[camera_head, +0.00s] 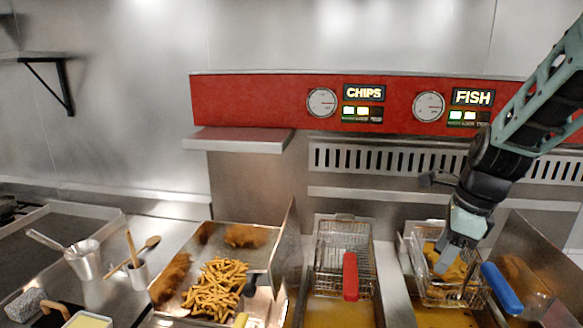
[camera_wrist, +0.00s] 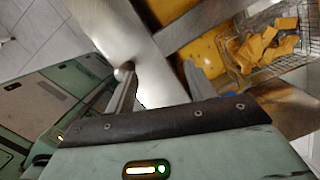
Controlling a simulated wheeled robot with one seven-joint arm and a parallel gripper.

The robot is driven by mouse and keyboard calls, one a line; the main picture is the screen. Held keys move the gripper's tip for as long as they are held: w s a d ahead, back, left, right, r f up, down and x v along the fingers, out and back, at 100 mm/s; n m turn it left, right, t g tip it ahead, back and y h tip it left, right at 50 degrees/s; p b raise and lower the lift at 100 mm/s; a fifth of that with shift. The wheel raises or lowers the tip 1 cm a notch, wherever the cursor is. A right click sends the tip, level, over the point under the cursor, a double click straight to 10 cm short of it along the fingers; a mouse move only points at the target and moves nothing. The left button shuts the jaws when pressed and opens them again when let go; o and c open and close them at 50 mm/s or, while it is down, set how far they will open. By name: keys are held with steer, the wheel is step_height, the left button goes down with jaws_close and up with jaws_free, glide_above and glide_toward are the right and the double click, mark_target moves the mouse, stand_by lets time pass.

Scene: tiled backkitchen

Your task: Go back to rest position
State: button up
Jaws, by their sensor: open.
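My gripper (camera_head: 449,261) hangs at the end of the arm on the right, in front of and over the fish fryer basket (camera_head: 458,296). The basket holds golden fried pieces (camera_head: 447,268) and has a blue handle (camera_head: 502,288). In the wrist view my gripper (camera_wrist: 160,82) has its two fingers apart with nothing between them. The basket (camera_wrist: 243,66) and its pieces (camera_wrist: 266,42) show at the upper right there, apart from the fingers. Whether the gripper touches the basket in the head view is hard to tell.
An empty chip basket (camera_head: 344,246) with a red handle (camera_head: 350,277) sits left of the fish basket. A metal tray (camera_head: 262,262) holds fries (camera_head: 215,288) and fried fish (camera_head: 246,235). A red control panel (camera_head: 250,105) spans the wall behind. Metal pots (camera_head: 84,262) stand at left.

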steer(key=s+a+f+n+b, duration=0.4)
steer(key=s+a+n, duration=0.5)
steer(key=n, duration=0.7)
steer(key=s+a+f+n+g+h+b, duration=0.1)
steer(key=s+a+f+n+b, duration=0.3)
steer(key=s+a+n, duration=0.6)
steer(key=s+f+n, duration=0.2)
steer(key=n, duration=0.4)
steer(key=shift+s+a+n+g, duration=0.2)
steer(key=shift+s+n+g, duration=0.1)
steer(key=shift+s, duration=0.05)
